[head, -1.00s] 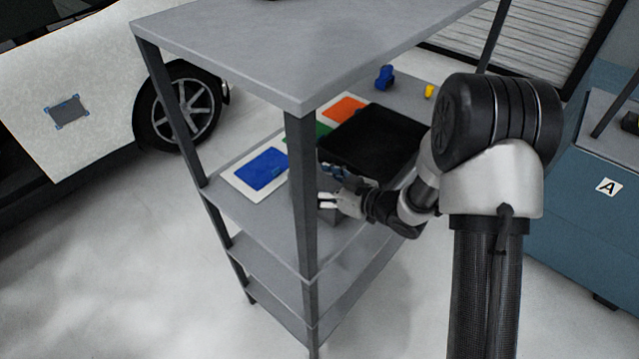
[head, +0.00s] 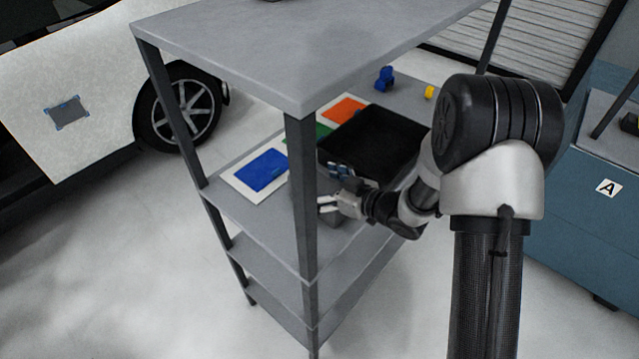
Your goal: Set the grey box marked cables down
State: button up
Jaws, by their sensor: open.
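A small grey box (head: 331,218) sits on the middle shelf, just behind the rack's front post. Only part of it shows, and the marking on it cannot be read from here. My gripper (head: 327,204) reaches in from the right, low over the shelf, with its two light fingertips spread at the box's top. The fingers are open. The post and the gripper hide part of the box, so I cannot tell whether the fingers still touch it.
On the same shelf (head: 237,203) lie a black tray (head: 375,143) and blue (head: 262,170), green (head: 322,131) and orange (head: 344,109) panels. A blue object (head: 384,78) and a yellow one (head: 429,92) stand farther back. The front post (head: 303,225) and upper shelf (head: 300,50) crowd the arm.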

jog(key=p+v, duration=0.3)
jog(key=v, duration=0.9)
jog(key=w+d+r+m+t+h, duration=0.1)
jog(key=w+d+r+t+h, duration=0.1)
jog(key=w+d+r+h, duration=0.3)
jog(key=s+d+r+m+g+h, duration=0.1)
jog(key=s+d+r+m+h, duration=0.3)
jog(key=s+d+r+h, duration=0.3)
jog(key=s+a+r+m+g, duration=0.2)
jog(key=s, duration=1)
jog(key=s+a+r+m+g, duration=0.2)
jog(key=s+m+g, duration=0.1)
jog(key=s, duration=0.9)
jog(key=shift+r, duration=0.25)
jog(key=shift+a, duration=0.15)
